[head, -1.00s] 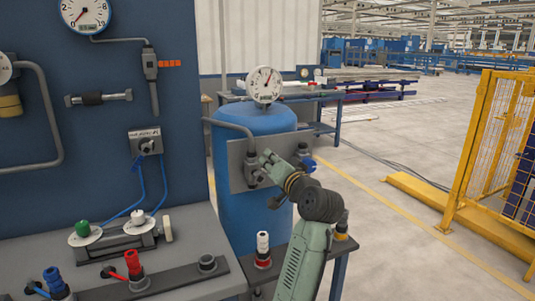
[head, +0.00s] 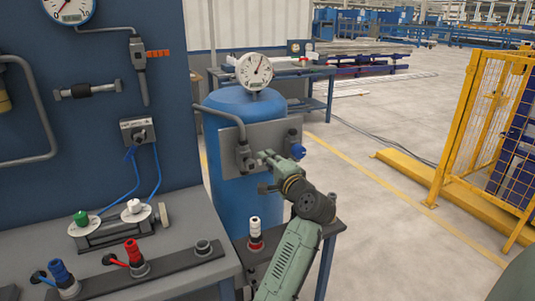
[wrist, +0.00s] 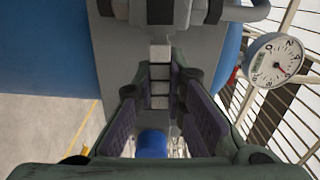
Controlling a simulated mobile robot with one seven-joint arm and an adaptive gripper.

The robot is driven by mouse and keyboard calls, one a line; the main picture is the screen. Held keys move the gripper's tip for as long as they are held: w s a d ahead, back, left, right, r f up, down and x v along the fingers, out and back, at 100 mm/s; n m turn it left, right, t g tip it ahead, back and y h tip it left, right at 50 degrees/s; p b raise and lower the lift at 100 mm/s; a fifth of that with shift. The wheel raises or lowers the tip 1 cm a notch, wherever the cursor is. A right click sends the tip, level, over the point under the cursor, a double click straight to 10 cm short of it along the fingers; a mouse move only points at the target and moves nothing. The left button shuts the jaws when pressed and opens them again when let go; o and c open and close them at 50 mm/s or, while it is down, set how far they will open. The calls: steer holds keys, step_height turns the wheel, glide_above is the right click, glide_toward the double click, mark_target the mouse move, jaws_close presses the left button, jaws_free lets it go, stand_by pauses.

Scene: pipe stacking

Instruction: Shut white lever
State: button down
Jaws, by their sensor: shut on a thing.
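The white lever (wrist: 160,75) shows in the wrist view as a pale, segmented bar between my fingers, beside a dark valve body (wrist: 160,10). My gripper (head: 264,157) is at the grey panel (head: 273,134) on the blue tank, just right of the panel's left valve (head: 244,157). In the wrist view my gripper (wrist: 160,88) is shut on the lever, with a finger on each side. The head view is too small to show the lever apart from my fingers.
A blue knob (head: 297,150) sits on the panel's right side, close to my gripper. A round gauge (head: 254,70) tops the blue tank (head: 235,190). A bench (head: 170,275) with several coloured fittings stands at left, and a yellow fence (head: 470,140) at right.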

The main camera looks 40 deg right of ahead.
steer(key=shift+f+m, duration=0.2)
steer(key=shift+m, duration=0.2)
steer(key=shift+f, duration=0.1)
steer(key=c, duration=1.6)
jaws_free()
steer(key=v, duration=1.2)
